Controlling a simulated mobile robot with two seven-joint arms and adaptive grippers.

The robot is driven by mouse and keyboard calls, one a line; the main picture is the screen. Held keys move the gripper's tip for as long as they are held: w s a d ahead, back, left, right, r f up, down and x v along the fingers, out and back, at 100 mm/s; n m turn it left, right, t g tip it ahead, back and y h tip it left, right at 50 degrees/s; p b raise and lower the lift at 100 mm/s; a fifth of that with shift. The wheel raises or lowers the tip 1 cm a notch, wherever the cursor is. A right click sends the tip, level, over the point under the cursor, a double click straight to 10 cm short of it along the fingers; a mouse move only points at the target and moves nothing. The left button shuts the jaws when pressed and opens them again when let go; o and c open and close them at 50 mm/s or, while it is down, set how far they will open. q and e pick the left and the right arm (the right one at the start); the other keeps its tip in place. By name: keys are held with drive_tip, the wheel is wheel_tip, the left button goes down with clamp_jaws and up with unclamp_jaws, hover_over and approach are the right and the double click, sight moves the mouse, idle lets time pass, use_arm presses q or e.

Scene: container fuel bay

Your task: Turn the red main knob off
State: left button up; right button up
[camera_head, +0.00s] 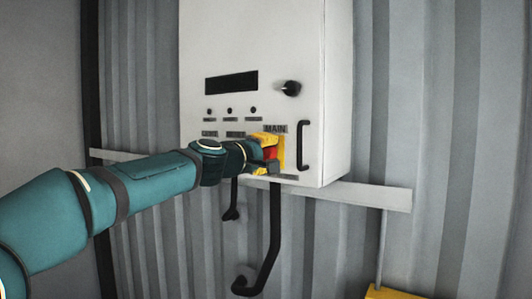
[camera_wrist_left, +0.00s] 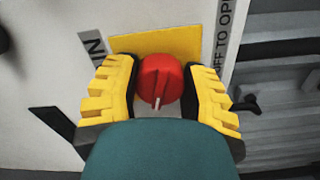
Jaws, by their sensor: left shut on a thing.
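The red main knob (camera_wrist_left: 160,80) sits on a yellow plate (camera_wrist_left: 160,43) on the front of the white cabinet (camera_head: 230,50). In the head view the knob (camera_head: 270,153) shows partly, behind my left gripper and under the MAIN label (camera_head: 275,129). My left gripper (camera_head: 265,148) has its yellow fingers on either side of the knob and is shut on it. The left wrist view shows the same gripper (camera_wrist_left: 160,85), with the knob between the fingers and a white mark on its lower part. My right gripper is in neither view.
A black door handle (camera_head: 303,146) stands out to the right of the knob. A black dial (camera_head: 289,88) and a dark display (camera_head: 231,82) are above. Black cables (camera_head: 272,240) hang below the cabinet. A yellow object (camera_head: 390,292) is at the lower right.

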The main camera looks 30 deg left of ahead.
use_arm(q)
drive_tip(key=shift+r+n, duration=0.1)
drive_tip(key=shift+n, duration=1.5)
drive_tip(key=o, duration=1.2)
drive_tip(key=s+a, duration=0.1)
drive_tip(key=s, duration=1.1)
drive_tip(key=shift+a, duration=0.3)
